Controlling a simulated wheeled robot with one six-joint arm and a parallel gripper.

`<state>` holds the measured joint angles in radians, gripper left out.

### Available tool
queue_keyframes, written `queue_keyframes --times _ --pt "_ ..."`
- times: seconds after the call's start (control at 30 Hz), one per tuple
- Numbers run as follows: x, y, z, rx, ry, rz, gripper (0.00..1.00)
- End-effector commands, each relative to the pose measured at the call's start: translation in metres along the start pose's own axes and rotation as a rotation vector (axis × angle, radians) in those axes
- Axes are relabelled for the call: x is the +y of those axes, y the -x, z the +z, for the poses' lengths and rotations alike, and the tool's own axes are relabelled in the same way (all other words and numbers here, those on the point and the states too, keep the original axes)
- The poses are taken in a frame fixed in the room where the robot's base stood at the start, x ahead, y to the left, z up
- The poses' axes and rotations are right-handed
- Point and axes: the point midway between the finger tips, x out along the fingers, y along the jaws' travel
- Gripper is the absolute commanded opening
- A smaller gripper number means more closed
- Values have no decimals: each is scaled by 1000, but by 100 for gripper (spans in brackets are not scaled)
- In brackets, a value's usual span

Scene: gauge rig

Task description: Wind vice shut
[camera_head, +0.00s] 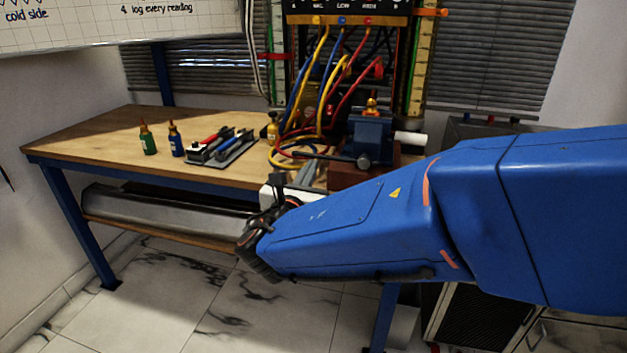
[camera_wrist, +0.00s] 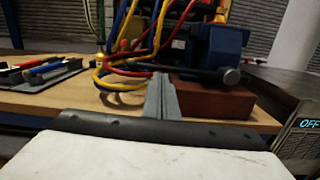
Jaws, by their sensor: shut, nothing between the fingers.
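The blue vice (camera_head: 372,137) stands on a red-brown block (camera_head: 347,177) at the right part of the bench. It also shows in the wrist view (camera_wrist: 222,47). A dark handle bar (camera_wrist: 190,71) with a round knob end crosses its front in the wrist view. A white cylinder (camera_head: 411,138) sticks out at the vice's right; whether the jaws grip it I cannot tell. My gripper (camera_head: 308,170) is shut and empty, in front of the bench edge and left of the block. In the wrist view its grey fingers (camera_wrist: 162,90) appear just below the bar; contact cannot be told.
Yellow, blue and red hoses (camera_head: 322,80) hang from the rig behind the vice, with loops on the bench. A tool tray (camera_head: 222,150), a green bottle (camera_head: 147,140) and a blue bottle (camera_head: 176,141) stand left. The bench's (camera_head: 90,145) left end is clear.

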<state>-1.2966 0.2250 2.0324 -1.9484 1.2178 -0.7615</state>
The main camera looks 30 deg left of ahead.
Motion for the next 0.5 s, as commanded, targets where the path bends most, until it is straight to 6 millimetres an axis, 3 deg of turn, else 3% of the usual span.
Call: queue_keyframes --times 0.3,0.5 --pt "1 -1 28 -2 -227 -12 0" --pt "0 -2 38 -1 -232 -12 0"
